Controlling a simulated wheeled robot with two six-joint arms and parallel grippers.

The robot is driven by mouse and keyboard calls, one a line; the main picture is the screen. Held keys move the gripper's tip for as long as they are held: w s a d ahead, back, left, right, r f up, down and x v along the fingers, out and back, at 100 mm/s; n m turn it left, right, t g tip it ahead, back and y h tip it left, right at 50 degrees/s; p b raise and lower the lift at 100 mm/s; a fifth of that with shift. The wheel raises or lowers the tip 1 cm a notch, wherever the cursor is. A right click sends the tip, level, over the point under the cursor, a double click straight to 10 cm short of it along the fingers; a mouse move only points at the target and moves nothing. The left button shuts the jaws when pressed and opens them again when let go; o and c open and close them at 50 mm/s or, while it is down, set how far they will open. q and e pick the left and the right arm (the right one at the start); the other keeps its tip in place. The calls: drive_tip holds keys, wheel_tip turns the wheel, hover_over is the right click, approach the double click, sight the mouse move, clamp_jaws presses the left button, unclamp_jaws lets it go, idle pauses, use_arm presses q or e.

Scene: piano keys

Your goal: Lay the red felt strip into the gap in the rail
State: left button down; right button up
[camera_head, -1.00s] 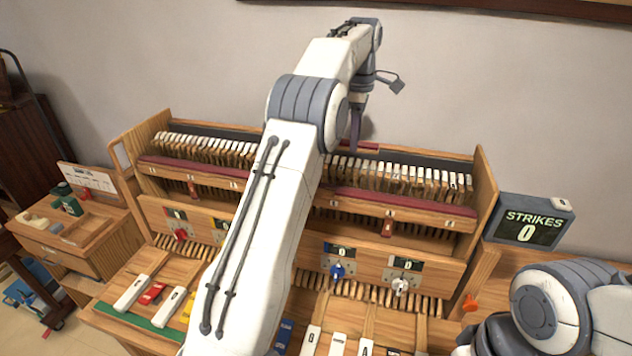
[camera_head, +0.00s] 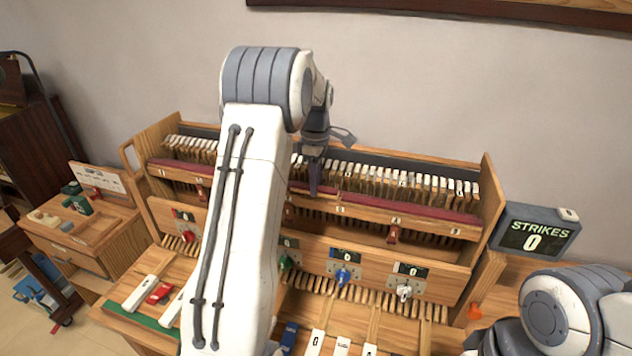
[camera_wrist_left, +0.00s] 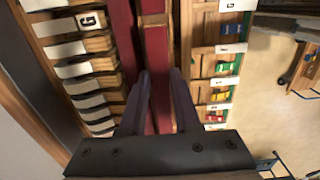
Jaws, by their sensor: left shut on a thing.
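My left gripper (camera_head: 316,188) is at the long wooden rail below the row of keys. In the left wrist view its fingers (camera_wrist_left: 159,85) are shut on the red felt strip (camera_wrist_left: 157,48), which lies lengthwise between them, roughly parallel to the rail. The rail's dark red felt (camera_head: 410,204) runs right of the gripper, and more felt (camera_head: 180,168) shows at the left. The gap is largely hidden by my gripper and arm. I cannot tell whether the strip touches the rail. My right gripper is out of view.
White-topped keys (camera_head: 400,180) stand close behind the rail. Coloured knobs, including a blue one (camera_head: 343,276), stick out from the panel below. A strikes display (camera_head: 535,237) reading 0 stands at the right. A side cabinet (camera_head: 80,240) stands at the left.

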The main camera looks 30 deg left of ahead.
use_arm(q)
drive_tip(key=shift+f, duration=0.5)
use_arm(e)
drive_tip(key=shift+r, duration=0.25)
use_arm(q)
drive_tip(key=shift+f, duration=0.1)
drive_tip(key=c, duration=0.6)
unclamp_jaws()
